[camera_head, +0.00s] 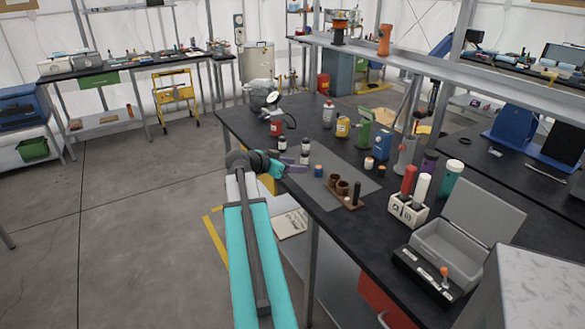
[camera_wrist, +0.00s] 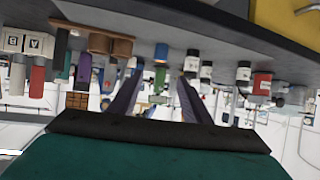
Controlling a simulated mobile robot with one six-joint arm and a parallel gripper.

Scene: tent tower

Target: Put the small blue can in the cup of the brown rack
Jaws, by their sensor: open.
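The small blue can (camera_head: 318,171), blue with some orange, stands on the dark bench top near its front edge. It also shows in the upside-down wrist view (camera_wrist: 160,54), between and beyond the fingers. The brown rack (camera_head: 345,201) stands to the right of the can, with two brown cups and a dark post. In the wrist view the brown rack (camera_wrist: 103,43) is at the upper left. My gripper (camera_head: 298,169) is at the bench's front edge, left of the can and apart from it. Its fingers (camera_wrist: 160,78) are spread with nothing between them.
Two small black-and-white bottles (camera_head: 294,148) stand just behind my gripper. Small white-and-orange pots (camera_head: 369,164) stand behind the rack. A white holder (camera_head: 407,208) with red and white cylinders and an open grey case (camera_head: 450,250) are farther right. The bench between can and rack looks clear.

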